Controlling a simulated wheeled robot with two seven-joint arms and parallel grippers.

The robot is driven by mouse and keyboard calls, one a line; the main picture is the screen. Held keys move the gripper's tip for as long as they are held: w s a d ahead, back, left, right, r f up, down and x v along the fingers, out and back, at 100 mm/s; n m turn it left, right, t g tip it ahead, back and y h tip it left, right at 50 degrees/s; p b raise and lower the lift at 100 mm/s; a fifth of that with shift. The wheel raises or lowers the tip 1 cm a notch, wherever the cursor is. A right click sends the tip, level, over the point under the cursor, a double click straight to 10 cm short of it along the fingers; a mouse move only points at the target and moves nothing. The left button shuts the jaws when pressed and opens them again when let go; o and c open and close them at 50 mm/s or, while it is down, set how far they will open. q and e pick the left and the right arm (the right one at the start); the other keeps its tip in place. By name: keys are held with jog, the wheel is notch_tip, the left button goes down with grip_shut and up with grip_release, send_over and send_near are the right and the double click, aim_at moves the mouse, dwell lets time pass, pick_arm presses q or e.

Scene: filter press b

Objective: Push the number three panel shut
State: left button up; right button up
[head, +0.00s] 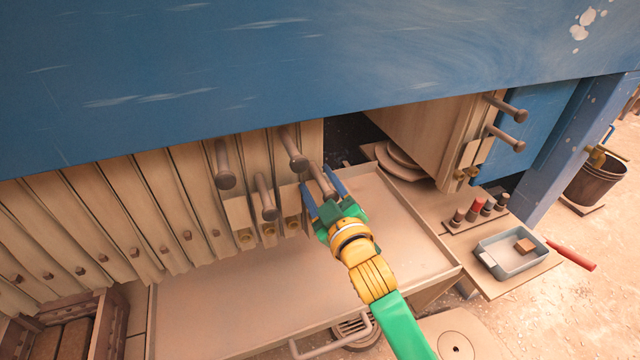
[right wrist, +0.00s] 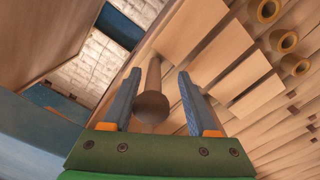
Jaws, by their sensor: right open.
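A row of upright beige panels (head: 170,205) hangs under the blue beam, with several brown peg handles near its right end. No panel number is readable, so I cannot tell which is number three. My right gripper (head: 321,192) is open at the rightmost handle (head: 319,178) of this row. In the right wrist view, that round-ended handle (right wrist: 152,104) stands between the two spread blue fingers (right wrist: 157,88), with gaps showing beside it. Whether a finger touches it is unclear. My left gripper is not in view.
An open gap lies right of the row, before a separate beige block (head: 425,135) with two pegs. A beige tray (head: 230,295) spreads below. A side shelf holds a grey bin (head: 512,254) and several small pegs. A wooden crate (head: 105,325) stands lower left.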

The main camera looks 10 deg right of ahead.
jog(key=shift+s+d, duration=0.2)
jog(key=shift+s, duration=0.2)
jog(key=s+d+b, duration=0.1)
jog(key=s, duration=0.5)
jog(key=shift+s, duration=0.1)
